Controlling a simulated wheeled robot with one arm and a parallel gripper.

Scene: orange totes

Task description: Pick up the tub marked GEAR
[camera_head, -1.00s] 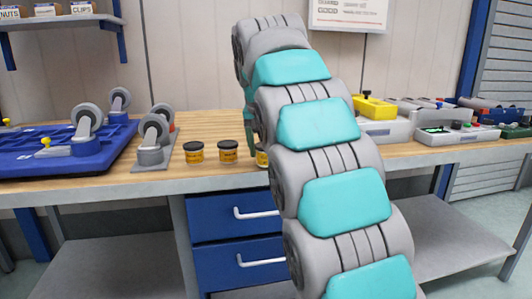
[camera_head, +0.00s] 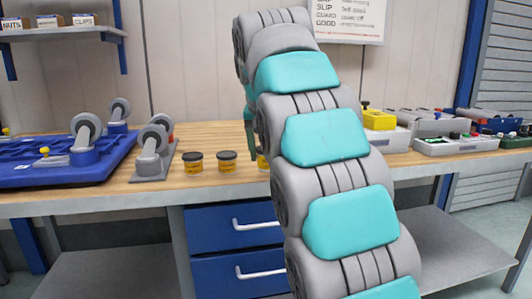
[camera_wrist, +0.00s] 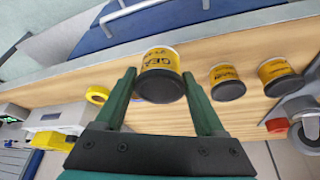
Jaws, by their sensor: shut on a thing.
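The tub marked GEAR (camera_wrist: 160,60) is yellow with a dark lid, and the last letter of its label is cut off in the wrist view. It sits between the two green fingers of my gripper (camera_wrist: 159,76), which is shut on it. In the head view only a sliver of this tub (camera_head: 262,163) shows beside my arm. Two similar tubs stand in a row with it: a middle one (camera_head: 227,162) and an outer one (camera_head: 193,163). They also show in the wrist view as a nearer tub (camera_wrist: 226,82) and a farther tub (camera_wrist: 279,77).
Grey caster wheels (camera_head: 153,155) and a blue tray (camera_head: 50,172) stand on the wooden bench (camera_head: 215,184) to the left. Grey bins (camera_head: 455,145) with small parts are at the right. Blue drawers (camera_head: 232,215) are below. A shelf with labelled boxes (camera_head: 47,21) hangs upper left.

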